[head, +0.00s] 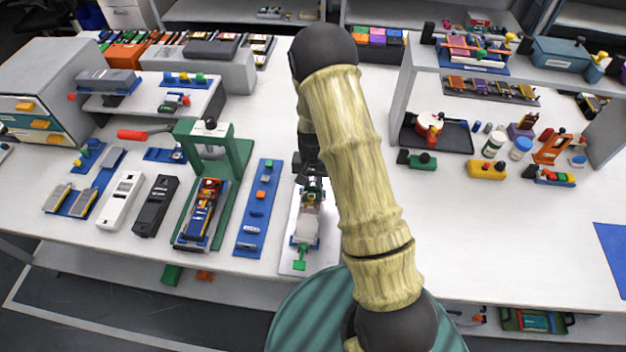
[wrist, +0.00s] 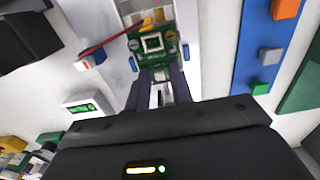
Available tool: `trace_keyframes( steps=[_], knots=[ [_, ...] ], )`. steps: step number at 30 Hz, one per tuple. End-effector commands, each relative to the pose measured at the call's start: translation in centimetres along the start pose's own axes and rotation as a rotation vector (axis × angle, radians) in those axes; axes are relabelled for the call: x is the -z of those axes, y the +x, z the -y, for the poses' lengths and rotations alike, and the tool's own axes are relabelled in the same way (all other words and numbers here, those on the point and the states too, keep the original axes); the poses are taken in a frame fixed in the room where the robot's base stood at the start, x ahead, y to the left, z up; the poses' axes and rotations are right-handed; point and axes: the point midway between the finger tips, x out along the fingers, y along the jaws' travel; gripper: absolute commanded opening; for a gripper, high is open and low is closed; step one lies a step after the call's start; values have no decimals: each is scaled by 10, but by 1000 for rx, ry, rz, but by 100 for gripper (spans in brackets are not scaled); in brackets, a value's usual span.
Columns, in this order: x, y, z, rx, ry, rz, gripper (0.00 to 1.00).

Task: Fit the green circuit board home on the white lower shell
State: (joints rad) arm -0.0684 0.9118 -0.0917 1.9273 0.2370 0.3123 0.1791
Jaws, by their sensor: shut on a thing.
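The green circuit board (wrist: 153,44), with a dark square chip, lies just ahead of my fingertips in the wrist view. My gripper (wrist: 160,95) is shut on it at its near edge. In the head view my gripper (head: 312,172) is over the far end of a white work plate, and the board (head: 314,188) shows as a small green patch beside my arm. A pale whitish piece, probably the white lower shell (head: 306,221), lies on that plate nearer the front. I cannot tell whether board and shell touch; the board and fingers hide the contact.
A blue strip (head: 259,205) with small parts lies left of the work plate, and a green press stand (head: 240,160) beyond it. A red stick (wrist: 103,43) and a small white box (wrist: 90,104) are close by in the wrist view. My arm hides the table to the right.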

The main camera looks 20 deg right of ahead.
Motion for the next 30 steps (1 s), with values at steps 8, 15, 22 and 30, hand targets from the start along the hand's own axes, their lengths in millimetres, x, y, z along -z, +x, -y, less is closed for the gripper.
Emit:
trace_keyframes(
  steps=[8, 15, 22, 30],
  knots=[
    [0, 2, 0, 0, 0, 0, 48],
    [0, 2, 0, 0, 0, 0, 48],
    [0, -8, 1, 1, -1, -2, 48],
    [1, -49, 1, 2, -1, -5, 48]
  ],
)
